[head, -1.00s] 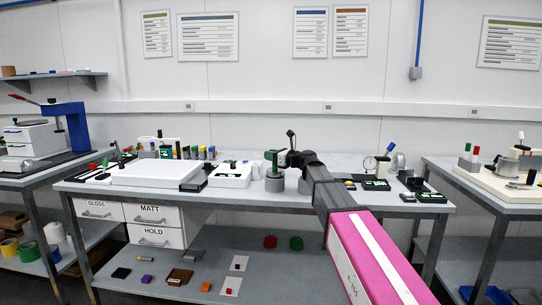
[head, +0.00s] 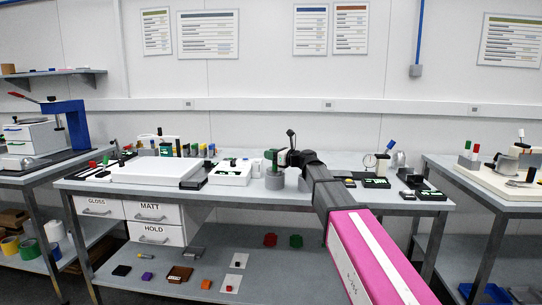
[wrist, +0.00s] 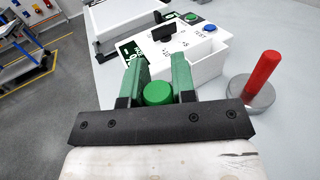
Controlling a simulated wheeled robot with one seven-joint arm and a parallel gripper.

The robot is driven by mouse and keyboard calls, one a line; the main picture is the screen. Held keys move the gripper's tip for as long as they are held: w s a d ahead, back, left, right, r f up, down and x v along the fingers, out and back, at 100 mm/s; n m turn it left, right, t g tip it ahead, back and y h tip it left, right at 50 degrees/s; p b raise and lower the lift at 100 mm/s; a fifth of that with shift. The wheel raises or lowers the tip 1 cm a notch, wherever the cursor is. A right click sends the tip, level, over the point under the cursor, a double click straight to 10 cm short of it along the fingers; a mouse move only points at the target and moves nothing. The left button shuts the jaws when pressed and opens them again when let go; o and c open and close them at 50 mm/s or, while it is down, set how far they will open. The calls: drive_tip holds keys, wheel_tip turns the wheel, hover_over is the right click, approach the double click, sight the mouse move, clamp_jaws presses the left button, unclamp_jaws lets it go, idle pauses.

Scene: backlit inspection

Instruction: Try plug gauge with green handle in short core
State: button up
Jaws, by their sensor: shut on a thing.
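My gripper (head: 274,158) is at the middle of the bench, above a grey cylindrical core (head: 275,182). In the wrist view my gripper (wrist: 159,78) has its two green fingers closed around a round green handle (wrist: 158,93), seen end-on. The gauge's shaft below the handle is hidden, so I cannot tell whether it is inside the core. To the right in the wrist view, a red handle (wrist: 263,75) stands upright on a round grey core (wrist: 250,92). I cannot tell which core is the short one.
A white tester box (wrist: 180,50) with a display and buttons stands just beyond the fingers; it also shows in the head view (head: 231,173). A large white panel (head: 155,170) lies farther left. Dial gauges and small devices (head: 376,182) stand on the right.

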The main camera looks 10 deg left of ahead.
drive_tip(key=shift+r, duration=0.1)
idle(0.3)
drive_tip(key=shift+r, duration=1.85)
drive_tip(key=shift+f, duration=1.15)
drive_tip(key=shift+f, duration=0.85)
idle(1.8)
drive_tip(key=shift+r, duration=0.15)
drive_tip(key=shift+r, duration=1.8)
